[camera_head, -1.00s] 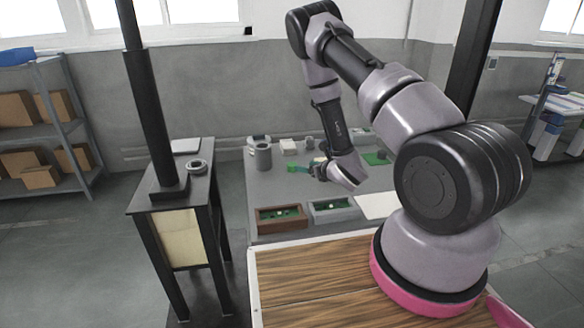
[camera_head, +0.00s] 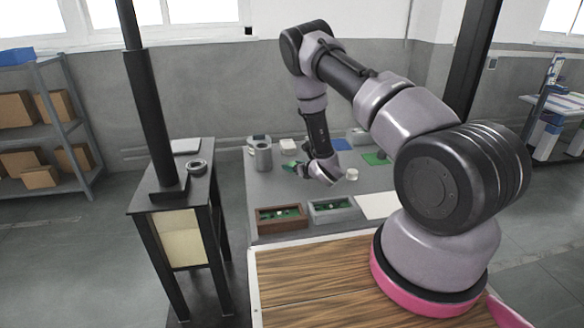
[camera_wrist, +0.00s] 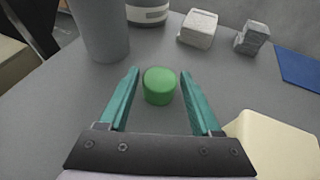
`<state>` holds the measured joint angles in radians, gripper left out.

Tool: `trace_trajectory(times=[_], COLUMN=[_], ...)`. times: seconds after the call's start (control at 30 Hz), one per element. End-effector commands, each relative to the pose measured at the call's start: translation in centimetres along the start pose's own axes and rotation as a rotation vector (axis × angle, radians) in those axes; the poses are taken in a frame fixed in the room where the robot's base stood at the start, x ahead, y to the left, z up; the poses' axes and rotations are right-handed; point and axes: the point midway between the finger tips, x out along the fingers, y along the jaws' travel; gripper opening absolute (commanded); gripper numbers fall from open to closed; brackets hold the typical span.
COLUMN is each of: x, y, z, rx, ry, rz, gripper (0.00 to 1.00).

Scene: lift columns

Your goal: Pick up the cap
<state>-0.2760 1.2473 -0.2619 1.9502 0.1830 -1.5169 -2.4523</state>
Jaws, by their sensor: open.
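A small green round piece, which looks like the cap (camera_wrist: 159,86), stands on the grey table in the wrist view. My gripper (camera_wrist: 160,71) is open, with one teal finger on each side of the cap and a visible gap on both sides. The jaws hold nothing. In the head view my gripper (camera_head: 291,168) is low over the left-middle part of the table, pointing left. The cap cannot be clearly told apart from the teal fingers there.
A grey cylinder (camera_wrist: 98,30) stands left of the cap. A white block (camera_wrist: 198,27) and a grey block (camera_wrist: 252,37) lie beyond it. A cream object (camera_wrist: 272,142) is close by the right finger. A brown tray (camera_head: 281,228) and a grey tray (camera_head: 334,217) sit at the front.

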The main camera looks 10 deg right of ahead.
Motion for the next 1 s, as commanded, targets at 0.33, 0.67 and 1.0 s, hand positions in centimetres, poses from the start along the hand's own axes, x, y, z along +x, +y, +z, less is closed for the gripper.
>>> trace_trajectory(times=[0.33,0.67,1.0], x=[-0.1,-0.6,-3.1], y=[0.0,0.0,0.0], z=[0.0,1.4,7.5], rx=[0.000,-0.001,-0.001], ry=[0.000,-0.001,-0.002], rz=[0.000,0.000,0.000], gripper=[0.00,0.00,0.00])
